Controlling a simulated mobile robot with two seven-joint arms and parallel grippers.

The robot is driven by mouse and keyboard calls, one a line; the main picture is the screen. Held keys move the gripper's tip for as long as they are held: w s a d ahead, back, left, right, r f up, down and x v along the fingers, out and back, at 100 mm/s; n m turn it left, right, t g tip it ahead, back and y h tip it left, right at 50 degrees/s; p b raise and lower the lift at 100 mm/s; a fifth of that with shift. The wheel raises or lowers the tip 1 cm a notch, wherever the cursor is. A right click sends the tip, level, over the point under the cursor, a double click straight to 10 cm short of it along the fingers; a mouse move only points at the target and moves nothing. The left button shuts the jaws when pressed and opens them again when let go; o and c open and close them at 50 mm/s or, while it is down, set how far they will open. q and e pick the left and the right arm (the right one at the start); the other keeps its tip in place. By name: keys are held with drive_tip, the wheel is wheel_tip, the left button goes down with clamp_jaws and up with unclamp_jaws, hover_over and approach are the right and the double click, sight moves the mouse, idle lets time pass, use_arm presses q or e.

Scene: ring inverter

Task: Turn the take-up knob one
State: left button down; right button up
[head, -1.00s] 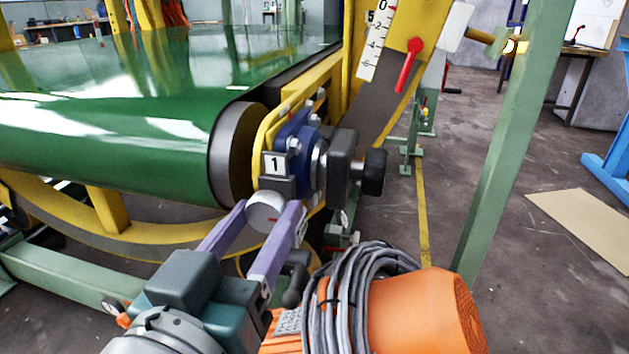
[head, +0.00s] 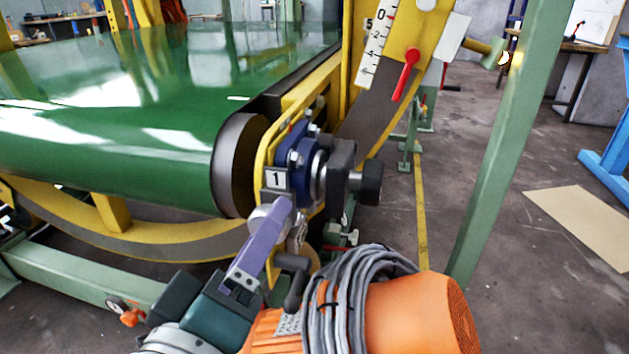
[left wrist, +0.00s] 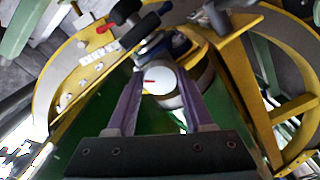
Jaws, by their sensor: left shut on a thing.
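The take-up knob one is a round, pale grey knob (head: 261,216) just below the number plate "1" (head: 275,179), at the end of the green belt's roller. In the left wrist view, its face (left wrist: 158,81) shows a short red mark lying about level and pointing left. My left gripper (head: 275,213) is shut on the knob, its two purple fingers on opposite sides of it. In the head view the fingers are turned nearly edge-on, and the near one covers part of the knob. My right gripper is not in view.
A black knob (head: 370,183) sticks out beside the blue bearing block (head: 297,165).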

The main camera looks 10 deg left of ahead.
use_arm(q)
drive_tip(key=shift+n+b, duration=3.45)
drive_tip(key=shift+n, duration=13.05)
drive_tip(key=shift+c, duration=1.4)
unclamp_jaws()
